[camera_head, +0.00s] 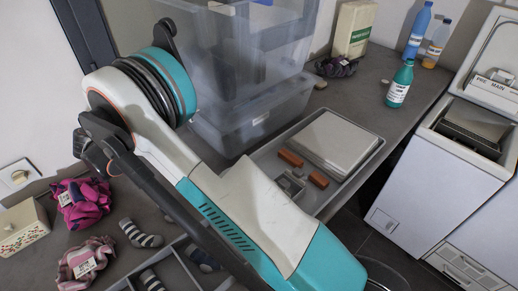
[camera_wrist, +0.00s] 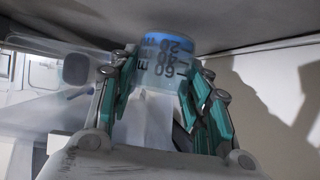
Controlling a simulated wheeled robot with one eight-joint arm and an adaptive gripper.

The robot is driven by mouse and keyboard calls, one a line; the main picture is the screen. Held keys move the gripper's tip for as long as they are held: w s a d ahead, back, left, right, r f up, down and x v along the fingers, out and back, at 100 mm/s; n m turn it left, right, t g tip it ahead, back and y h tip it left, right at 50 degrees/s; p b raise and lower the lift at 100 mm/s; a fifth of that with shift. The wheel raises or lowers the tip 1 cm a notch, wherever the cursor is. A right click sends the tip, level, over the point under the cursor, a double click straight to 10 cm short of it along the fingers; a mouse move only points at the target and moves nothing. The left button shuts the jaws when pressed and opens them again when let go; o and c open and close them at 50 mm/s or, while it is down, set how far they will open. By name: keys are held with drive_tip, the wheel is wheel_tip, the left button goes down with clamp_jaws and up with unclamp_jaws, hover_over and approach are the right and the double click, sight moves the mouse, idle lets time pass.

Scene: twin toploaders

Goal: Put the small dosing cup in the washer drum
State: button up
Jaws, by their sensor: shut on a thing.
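In the wrist view my gripper (camera_wrist: 160,75) is shut on the small dosing cup (camera_wrist: 165,58). The cup is translucent with a blue band and dark scale marks reading 20, 40 and 60, which look upside down. Teal-and-grey fingers press it from both sides. In the head view my arm fills the middle, and I cannot make out the gripper or the cup. A white top-loading washer (camera_head: 432,192) stands at the right, its top open, with a dark opening (camera_head: 468,135) and a panel reading PRE and MAIN (camera_head: 494,86). The drum's inside is mostly hidden.
A grey counter holds clear bins (camera_head: 250,110), a tray (camera_head: 372,152) with a grey slab and reddish blocks, a green bottle (camera_head: 400,85), other bottles and a detergent carton (camera_head: 353,30). Socks and pink laundry (camera_head: 83,202) lie at the left. Another white appliance (camera_head: 485,240) stands lower right.

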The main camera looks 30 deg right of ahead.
drive_tip(key=s+d+b, duration=0.1)
drive_tip(key=s+d, duration=0.1)
drive_tip(key=s, duration=0.2)
drive_tip(key=s+d+b, duration=0.1)
drive_tip(key=s+d, duration=0.1)
drive_tip(key=s, duration=0.2)
drive_tip(key=s+d+b, duration=0.1)
drive_tip(key=s+d, duration=0.2)
drive_tip(key=s, duration=0.3)
drive_tip(key=s+d+f+b, duration=0.1)
drive_tip(key=s+b, duration=0.1)
drive_tip(key=shift+s+d+f, duration=0.1)
drive_tip(key=shift+d+f, duration=0.15)
drive_tip(key=shift+w+f, duration=0.15)
drive_tip(key=shift+w, duration=0.05)
drive_tip(key=shift+s, duration=0.1)
drive_tip(key=o, duration=1)
